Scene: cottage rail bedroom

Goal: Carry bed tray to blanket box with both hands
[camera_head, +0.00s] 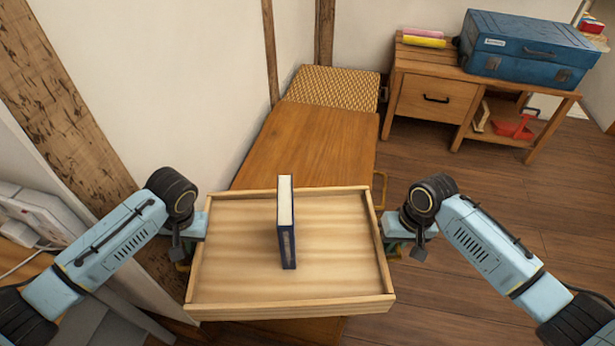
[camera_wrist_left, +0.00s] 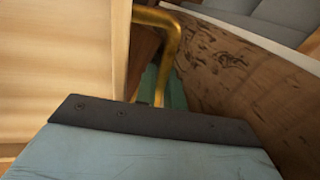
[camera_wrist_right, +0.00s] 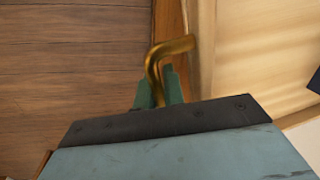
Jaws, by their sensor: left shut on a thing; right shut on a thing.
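The bed tray (camera_head: 235,265) is a pale wooden tray with low walls, held up in front of me in the head view. A dark blue book (camera_head: 288,240) stands upright in it. My left gripper (camera_head: 184,262) is shut on the brass handle (camera_wrist_left: 165,25) at the tray's left side. My right gripper (camera_head: 392,250) is shut on the brass handle (camera_wrist_right: 168,50) at its right side. The blanket box (camera_head: 312,145), a long wooden box with a woven pad (camera_head: 335,88) at its far end, lies beyond and partly under the tray, which hides its near part.
A wooden desk (camera_head: 430,98) stands at the back right with a blue case (camera_head: 528,48) and a yellow and pink stack (camera_head: 423,38) on it. A red item (camera_head: 512,128) sits on its lower shelf. A wall and timber post (camera_head: 70,110) are close on the left. Floor (camera_head: 480,200) is clear at right.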

